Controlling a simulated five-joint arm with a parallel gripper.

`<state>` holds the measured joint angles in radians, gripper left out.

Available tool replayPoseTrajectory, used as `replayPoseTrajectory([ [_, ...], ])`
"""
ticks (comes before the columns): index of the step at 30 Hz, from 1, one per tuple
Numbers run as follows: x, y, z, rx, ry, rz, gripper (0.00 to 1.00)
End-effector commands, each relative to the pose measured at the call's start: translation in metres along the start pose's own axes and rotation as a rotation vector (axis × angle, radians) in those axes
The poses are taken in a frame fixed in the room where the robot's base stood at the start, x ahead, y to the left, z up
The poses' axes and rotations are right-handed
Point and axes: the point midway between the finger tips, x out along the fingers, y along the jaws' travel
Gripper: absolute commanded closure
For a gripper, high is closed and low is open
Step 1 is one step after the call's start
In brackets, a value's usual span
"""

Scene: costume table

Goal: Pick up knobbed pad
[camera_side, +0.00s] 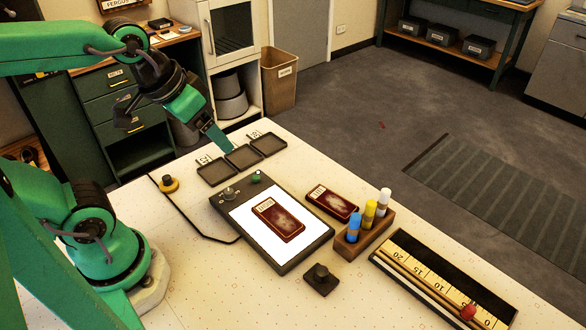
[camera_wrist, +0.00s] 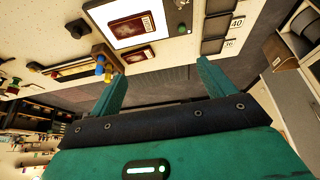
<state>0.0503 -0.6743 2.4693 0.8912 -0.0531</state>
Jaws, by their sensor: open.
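The knobbed pad (camera_side: 321,279) is a small dark square with a black knob on top. It lies on the pale table just below the lit panel's lower right corner in the side view. In the wrist view the pad (camera_wrist: 75,30) shows at the upper left. My gripper (camera_side: 220,142) is raised near the far edge of the table, by the small trays, well away from the pad. In the wrist view my gripper (camera_wrist: 160,82) has its two fingers spread apart with nothing between them.
A lit panel (camera_side: 240,228) carries a dark red case (camera_side: 278,220); a second red case (camera_side: 332,202) lies beside it. A wooden holder (camera_side: 377,229) with several markers and a long ruler tray (camera_side: 385,261) stand right of the pad. Small dark trays (camera_side: 243,156) sit at the back.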

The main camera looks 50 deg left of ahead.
Motion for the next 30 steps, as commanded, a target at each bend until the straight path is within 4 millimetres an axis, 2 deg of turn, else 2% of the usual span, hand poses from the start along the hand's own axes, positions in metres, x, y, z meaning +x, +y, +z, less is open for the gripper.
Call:
replayPoseTrajectory([
  [8,0.027,0.036,-0.019,-0.010,-0.097,0.040,0.18],
  [15,0.057,0.076,-0.030,-0.021,-0.187,0.057,0.18],
  [23,0.093,0.124,-0.029,-0.027,-0.284,0.051,0.18],
  [30,0.129,0.171,-0.015,-0.029,-0.365,0.027,0.18],
])
